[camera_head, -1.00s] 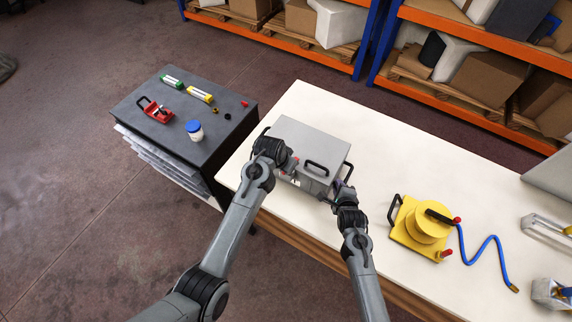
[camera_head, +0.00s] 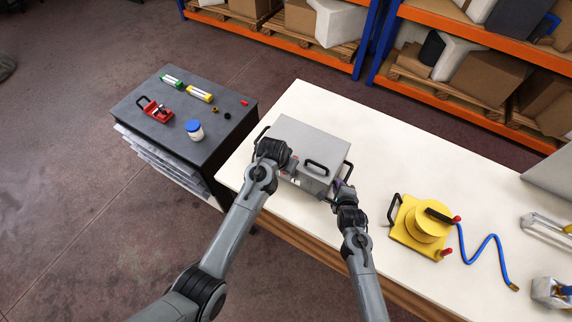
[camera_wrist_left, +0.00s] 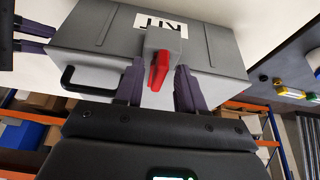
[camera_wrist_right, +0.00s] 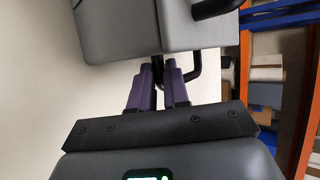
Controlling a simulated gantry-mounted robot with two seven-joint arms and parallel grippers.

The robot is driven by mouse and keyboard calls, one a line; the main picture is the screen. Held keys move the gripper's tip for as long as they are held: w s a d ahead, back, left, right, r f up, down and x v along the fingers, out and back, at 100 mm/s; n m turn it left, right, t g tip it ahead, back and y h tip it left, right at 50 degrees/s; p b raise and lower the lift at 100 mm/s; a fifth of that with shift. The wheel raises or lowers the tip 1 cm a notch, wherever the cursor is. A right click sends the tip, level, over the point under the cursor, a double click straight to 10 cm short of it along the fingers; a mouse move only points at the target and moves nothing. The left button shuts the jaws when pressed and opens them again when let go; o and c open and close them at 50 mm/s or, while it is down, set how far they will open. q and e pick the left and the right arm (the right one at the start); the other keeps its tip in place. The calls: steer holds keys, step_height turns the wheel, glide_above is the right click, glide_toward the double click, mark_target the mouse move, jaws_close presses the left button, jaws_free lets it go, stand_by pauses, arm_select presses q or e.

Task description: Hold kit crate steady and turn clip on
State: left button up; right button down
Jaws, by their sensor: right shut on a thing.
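The grey kit crate (camera_head: 312,137) stands on the white table, its KIT label (camera_wrist_left: 170,22) showing in the left wrist view. A red clip lever (camera_wrist_left: 160,70) sits on a grey block on the crate's face. My left gripper (camera_wrist_left: 159,72) is open, with one finger on each side of the clip and small gaps showing. In the head view the left hand largely hides the clip. My right gripper (camera_wrist_right: 161,72) is shut on the crate's black side handle (camera_wrist_right: 193,70), at the crate's right end in the head view.
A yellow reel (camera_head: 424,228) with a blue hose (camera_head: 484,250) lies to the right on the white table (camera_head: 410,165). A dark side table (camera_head: 165,120) at left holds a red clamp, a blue-lidded jar and tubes. The table between crate and reel is clear.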

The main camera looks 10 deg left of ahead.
arm_select(q)
steer(key=shift+r, duration=0.15)
steer(key=shift+s+r, duration=0.1)
steer(key=shift+r, duration=0.35)
steer(key=v, duration=1.1)
steer(key=shift+s, duration=0.15)
arm_select(e)
steer(key=c, duration=1)
jaws_free()
steer(key=shift+c, duration=0.2)
